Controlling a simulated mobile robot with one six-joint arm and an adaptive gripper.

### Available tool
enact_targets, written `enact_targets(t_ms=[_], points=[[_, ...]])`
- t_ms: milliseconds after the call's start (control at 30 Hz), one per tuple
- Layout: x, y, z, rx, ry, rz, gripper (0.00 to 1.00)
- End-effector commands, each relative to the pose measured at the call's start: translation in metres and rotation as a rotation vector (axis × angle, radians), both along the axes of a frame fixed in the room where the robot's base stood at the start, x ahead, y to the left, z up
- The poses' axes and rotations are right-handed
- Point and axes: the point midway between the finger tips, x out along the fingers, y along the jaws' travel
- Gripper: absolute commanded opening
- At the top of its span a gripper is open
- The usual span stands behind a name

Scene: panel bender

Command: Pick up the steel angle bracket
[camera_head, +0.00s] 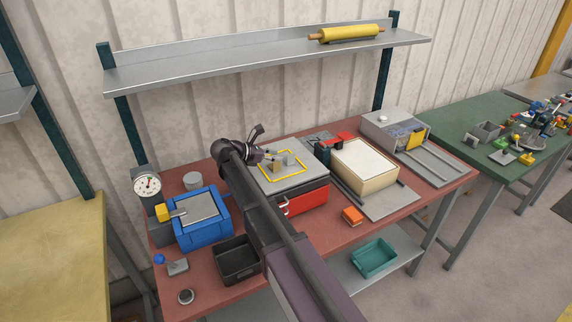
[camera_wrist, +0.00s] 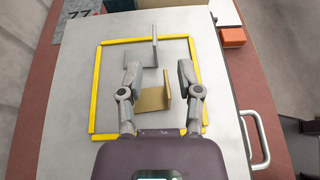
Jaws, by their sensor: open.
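The grey steel angle bracket (camera_wrist: 140,56) lies inside a yellow square outline (camera_wrist: 96,90) on a grey plate (camera_wrist: 232,130); in the head view the bracket (camera_head: 290,159) also shows on that plate. A brass-coloured angle bracket (camera_wrist: 151,103) lies inside the outline too, nearer to my wrist; it shows in the head view (camera_head: 276,166). My gripper (camera_wrist: 158,74) is open and empty over the outline. Its fingertips appear on either side of the area between the two brackets, with the steel one just ahead of them. The height above the plate is hard to tell.
The plate tops a red-fronted box (camera_head: 307,201) with a handle. A blue box (camera_head: 203,225) and a black bin (camera_head: 237,258) stand left, a cream-topped block (camera_head: 366,166) right. An orange block (camera_head: 352,216) lies in front. A shelf (camera_head: 260,60) spans above the bench.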

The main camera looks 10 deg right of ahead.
Motion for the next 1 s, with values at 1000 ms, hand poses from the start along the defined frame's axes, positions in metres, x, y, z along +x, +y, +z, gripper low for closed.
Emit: enact_targets(t_ms=[1000], points=[[0.016, -0.049, -0.019, 0.000, 0.000, -0.001, 0.46]])
